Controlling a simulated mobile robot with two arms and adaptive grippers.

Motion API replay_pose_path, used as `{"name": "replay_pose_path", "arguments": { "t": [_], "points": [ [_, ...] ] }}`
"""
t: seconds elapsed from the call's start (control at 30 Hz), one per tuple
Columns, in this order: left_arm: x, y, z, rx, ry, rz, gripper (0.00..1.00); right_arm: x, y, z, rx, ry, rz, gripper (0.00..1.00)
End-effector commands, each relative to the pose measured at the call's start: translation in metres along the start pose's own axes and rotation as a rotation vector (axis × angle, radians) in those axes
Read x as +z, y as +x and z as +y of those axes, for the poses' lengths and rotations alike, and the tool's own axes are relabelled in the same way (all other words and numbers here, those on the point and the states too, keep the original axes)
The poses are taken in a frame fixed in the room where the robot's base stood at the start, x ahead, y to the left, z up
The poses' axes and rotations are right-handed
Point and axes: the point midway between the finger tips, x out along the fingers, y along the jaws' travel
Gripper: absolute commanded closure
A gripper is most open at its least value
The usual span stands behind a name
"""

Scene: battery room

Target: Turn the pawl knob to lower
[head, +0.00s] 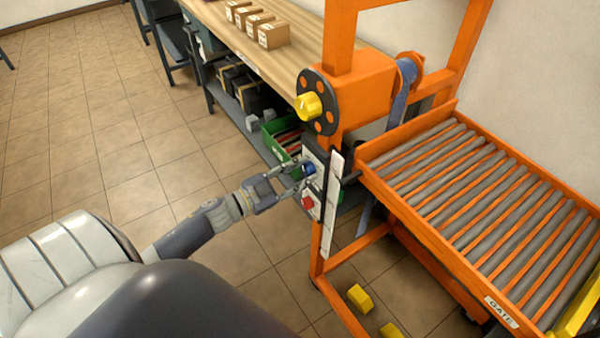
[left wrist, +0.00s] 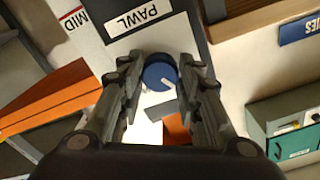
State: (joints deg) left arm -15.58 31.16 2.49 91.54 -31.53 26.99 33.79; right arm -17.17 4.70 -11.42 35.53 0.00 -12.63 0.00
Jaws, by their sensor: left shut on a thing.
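The blue pawl knob (left wrist: 160,74) with a white pointer line sits under a plate marked PAWL (left wrist: 137,19) in the left wrist view. It shows small in the head view (head: 309,168) on the pale control panel (head: 316,158) of the orange lift frame. My left gripper (head: 303,174) reaches the panel from the left, its fingers on either side of the knob. In the left wrist view the fingers (left wrist: 160,80) close on the knob's sides. The pointer line slants toward lower right. A red control (head: 308,203) sits below. My right gripper is out of view.
A yellow knob on a dark disc (head: 309,105) is above the panel. A roller bed (head: 470,190) extends right. A wooden bench (head: 235,38) with several boxes stands behind, a green bin (head: 280,137) below it. Yellow blocks (head: 360,298) are low by the frame. Floor at left is clear.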

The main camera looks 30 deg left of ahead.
Motion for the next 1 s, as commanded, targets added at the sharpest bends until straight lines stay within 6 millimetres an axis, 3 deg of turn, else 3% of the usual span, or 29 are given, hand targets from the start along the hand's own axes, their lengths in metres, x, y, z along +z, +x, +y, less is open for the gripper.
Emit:
{"name": "replay_pose_path", "arguments": {
  "t": [1.0],
  "points": [
    [0.002, 0.000, 0.002, 0.000, 0.960, 0.000, 0.92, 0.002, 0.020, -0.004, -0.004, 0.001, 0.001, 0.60]
  ]
}}
